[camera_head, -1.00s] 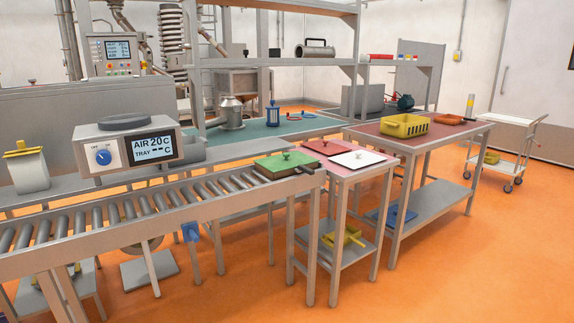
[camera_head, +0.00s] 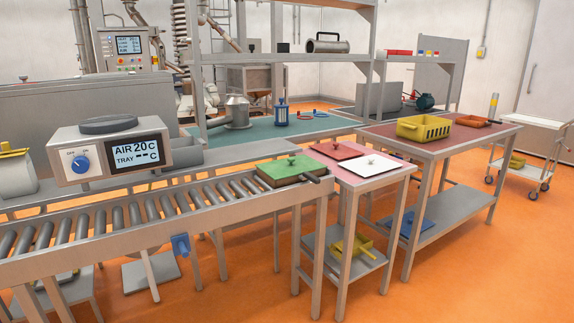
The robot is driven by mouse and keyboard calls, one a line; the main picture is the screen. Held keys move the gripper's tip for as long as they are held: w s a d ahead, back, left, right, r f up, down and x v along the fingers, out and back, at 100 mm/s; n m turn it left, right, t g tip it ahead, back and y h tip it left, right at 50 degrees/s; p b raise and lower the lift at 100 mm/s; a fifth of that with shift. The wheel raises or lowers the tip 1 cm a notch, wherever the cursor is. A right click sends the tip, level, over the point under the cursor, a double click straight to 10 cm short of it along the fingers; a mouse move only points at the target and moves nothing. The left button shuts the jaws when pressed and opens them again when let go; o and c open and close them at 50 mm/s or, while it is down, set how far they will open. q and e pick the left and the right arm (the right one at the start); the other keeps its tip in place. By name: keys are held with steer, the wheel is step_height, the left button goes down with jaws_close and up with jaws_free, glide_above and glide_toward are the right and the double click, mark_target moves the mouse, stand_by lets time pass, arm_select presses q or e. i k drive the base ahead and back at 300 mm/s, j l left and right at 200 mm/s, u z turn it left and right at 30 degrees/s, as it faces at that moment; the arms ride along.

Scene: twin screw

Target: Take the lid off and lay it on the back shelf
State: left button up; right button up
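A green lid (camera_head: 285,167) with a small knob on top lies on a tray at the right end of the roller conveyor (camera_head: 150,212). A red lid (camera_head: 337,150) and a white lid (camera_head: 371,166), each with a knob, lie on the small pink-topped table (camera_head: 352,182) to its right. A grey shelf (camera_head: 290,58) spans the back above the green-topped bench, and a lower shelf (camera_head: 420,60) adjoins it on the right. Neither of my grippers is in view.
A control box with a display (camera_head: 112,150) stands beside the conveyor. A yellow basket (camera_head: 423,127) sits on the red-topped table at right. Orange floor is open in front at right.

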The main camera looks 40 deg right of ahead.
mark_target(278, 170)
steer(key=i+l+u, duration=0.25)
steer(key=l, duration=0.8)
steer(key=i+l+u, duration=0.25)
steer(key=l, duration=0.8)
steer(key=l+u, duration=0.25)
steer(key=l, duration=0.8)
